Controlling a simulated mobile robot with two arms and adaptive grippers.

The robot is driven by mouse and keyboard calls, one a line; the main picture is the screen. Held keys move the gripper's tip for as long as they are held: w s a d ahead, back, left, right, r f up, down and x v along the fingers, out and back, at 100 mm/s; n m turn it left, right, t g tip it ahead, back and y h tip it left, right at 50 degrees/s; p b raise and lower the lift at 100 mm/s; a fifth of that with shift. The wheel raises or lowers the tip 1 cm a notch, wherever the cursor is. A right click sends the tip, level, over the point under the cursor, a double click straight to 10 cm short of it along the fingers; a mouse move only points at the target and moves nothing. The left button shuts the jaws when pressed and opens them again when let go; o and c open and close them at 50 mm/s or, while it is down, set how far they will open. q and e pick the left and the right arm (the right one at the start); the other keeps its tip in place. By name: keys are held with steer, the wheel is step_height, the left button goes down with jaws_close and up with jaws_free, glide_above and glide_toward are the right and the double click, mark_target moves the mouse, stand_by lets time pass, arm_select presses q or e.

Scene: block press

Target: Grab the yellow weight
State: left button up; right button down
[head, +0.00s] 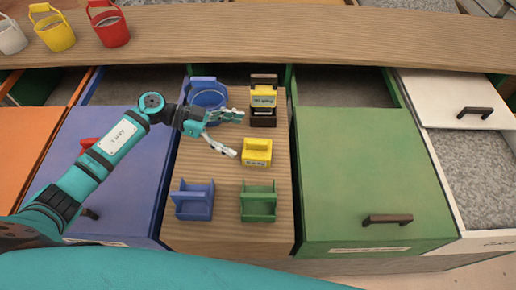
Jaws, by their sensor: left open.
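A yellow weight (257,157) with a small label on its front stands on the wooden middle surface. A second yellow piece (263,99), also labelled, sits in a dark brown block (263,119) farther back. My left gripper (236,136) is open and empty, with its fingers spread to the right. One fingertip is close to the left side of the nearer yellow weight; I cannot tell whether they touch. The other finger points toward the dark brown block. My right gripper is not in view.
A blue block (194,203) and a green block (258,205) stand nearer on the wooden surface (228,232). A blue drawer and a green drawer (365,170) flank the surface. Buckets (108,28) stand on the back ledge.

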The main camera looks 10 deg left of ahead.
mark_target(250, 142)
arm_select(q)
steer(key=shift+s+p+x, duration=0.2)
steer(key=shift+p+x, duration=0.15)
steer(key=shift+x, duration=1.45)
steer(key=shift+s+p+x, duration=0.2)
steer(key=shift+p+x, duration=0.15)
steer(key=shift+x, duration=1.4)
steer(key=shift+f, duration=0.1)
steer(key=shift+c, duration=0.2)
jaws_close()
